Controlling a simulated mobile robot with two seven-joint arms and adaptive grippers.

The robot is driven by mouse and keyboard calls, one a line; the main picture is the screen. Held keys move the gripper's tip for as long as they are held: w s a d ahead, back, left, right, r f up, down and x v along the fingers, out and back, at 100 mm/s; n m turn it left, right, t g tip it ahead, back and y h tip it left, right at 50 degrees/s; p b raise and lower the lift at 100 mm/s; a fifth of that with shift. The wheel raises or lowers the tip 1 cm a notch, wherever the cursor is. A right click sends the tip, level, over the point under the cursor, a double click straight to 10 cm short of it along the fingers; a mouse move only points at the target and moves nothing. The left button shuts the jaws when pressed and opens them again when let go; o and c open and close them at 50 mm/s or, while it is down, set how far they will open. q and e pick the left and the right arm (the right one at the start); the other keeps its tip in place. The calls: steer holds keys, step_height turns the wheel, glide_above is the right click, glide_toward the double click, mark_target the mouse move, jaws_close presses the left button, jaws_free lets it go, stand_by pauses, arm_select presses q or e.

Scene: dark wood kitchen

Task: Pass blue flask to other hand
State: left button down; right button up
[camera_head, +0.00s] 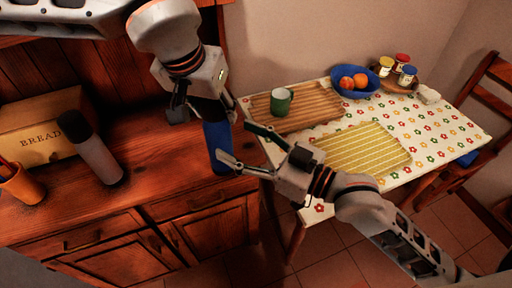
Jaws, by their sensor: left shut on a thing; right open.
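The blue flask (217,145) stands upright at the right part of the dark wood counter, below my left gripper. Its upper part is hidden by the gripper. My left gripper (205,108) comes down from above and is shut on the flask's upper part. My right gripper (236,146) comes in from the lower right. It is open, with one fingertip beside the flask's lower part and the other up and to the right. I cannot tell whether it touches the flask, or whether the flask's base rests on the counter.
On the counter are a bread box (40,128), a grey bottle with a black cap (92,150) and an orange cup (22,186). The table at right holds a green mug (281,101), a blue fruit bowl (360,93), jars (404,76) and a yellow mat (365,150). A chair stands at right.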

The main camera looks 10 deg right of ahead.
mark_target(214, 129)
arm_select(q)
steer(key=shift+r, duration=0.1)
arm_select(e)
steer(key=x, duration=0.7)
steer(key=shift+a, duration=0.2)
steer(key=c, duration=1.6)
arm_select(q)
steer(key=c, duration=1.1)
jaws_free()
arm_select(e)
steer(key=shift+r, duration=0.1)
steer(key=shift+c, duration=0.2)
